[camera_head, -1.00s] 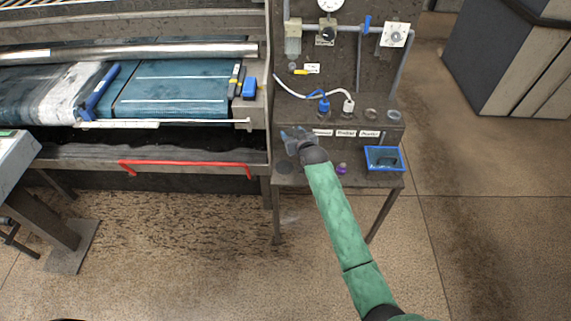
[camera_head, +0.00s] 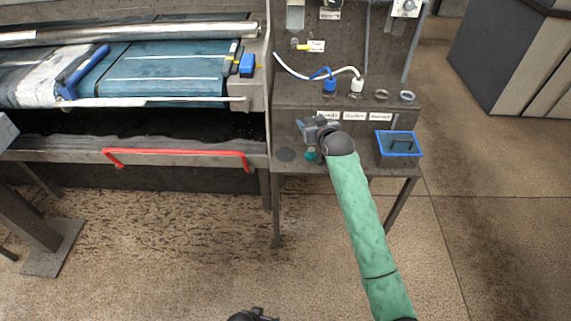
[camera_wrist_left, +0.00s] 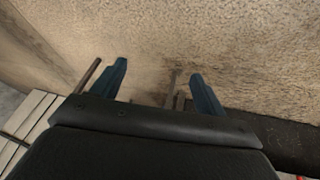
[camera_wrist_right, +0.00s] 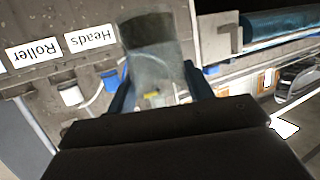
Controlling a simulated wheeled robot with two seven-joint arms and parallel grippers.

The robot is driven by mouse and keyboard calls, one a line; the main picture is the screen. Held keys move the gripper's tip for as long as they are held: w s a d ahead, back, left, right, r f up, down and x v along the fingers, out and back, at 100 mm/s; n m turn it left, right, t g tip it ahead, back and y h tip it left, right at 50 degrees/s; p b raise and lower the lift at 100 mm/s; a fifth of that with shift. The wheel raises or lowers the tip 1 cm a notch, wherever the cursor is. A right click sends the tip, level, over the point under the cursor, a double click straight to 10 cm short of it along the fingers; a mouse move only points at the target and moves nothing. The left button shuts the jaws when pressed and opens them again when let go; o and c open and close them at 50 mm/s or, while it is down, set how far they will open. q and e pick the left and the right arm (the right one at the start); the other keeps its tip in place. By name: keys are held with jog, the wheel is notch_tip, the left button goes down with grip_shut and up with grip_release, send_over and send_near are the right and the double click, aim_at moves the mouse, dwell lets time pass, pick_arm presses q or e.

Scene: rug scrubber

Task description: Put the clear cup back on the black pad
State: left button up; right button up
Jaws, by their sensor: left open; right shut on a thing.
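My right gripper (camera_head: 308,128) is shut on the clear cup (camera_wrist_right: 152,72), which shows between its fingers in the right wrist view. The cup is see-through, with a darker end at the top of that view. In the head view the cup is hard to make out against the gripper. The black pad (camera_head: 285,154) is a dark round disc on the bench top, bare, left of and lower in the picture than my right gripper. My left gripper (camera_wrist_left: 163,80) is open and empty over the floor, far from the cup.
A small teal item (camera_head: 311,156) stands just right of the pad, partly beside my wrist. A blue-rimmed bin (camera_head: 398,146) sits at the bench's right. Blue (camera_head: 329,86) and white (camera_head: 356,87) hose heads stand behind. A red bar (camera_head: 175,158) fronts the machine.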

jog(key=s+d+f+b, duration=0.1)
jog(key=b, duration=0.4)
jog(key=shift+s+d+f, duration=0.25)
jog(key=shift+d+f, duration=0.1)
jog(key=shift+f, duration=0.05)
jog(key=shift+a, duration=0.15)
send_over(285, 155)
notch_tip(285, 155, down, 7)
jog(key=shift+w+f+p, duration=0.15)
jog(key=shift+f+p, duration=0.45)
jog(key=shift+f, duration=1.35)
pick_arm(q)
notch_tip(285, 155, up, 16)
jog(key=d, duration=0.1)
jog(key=shift+s+d+f+h, duration=0.15)
jog(key=shift+d+h, duration=0.25)
pick_arm(e)
jog(key=shift+f, duration=0.15)
pick_arm(q)
jog(key=shift+f, duration=0.1)
pick_arm(e)
jog(key=o, duration=1)
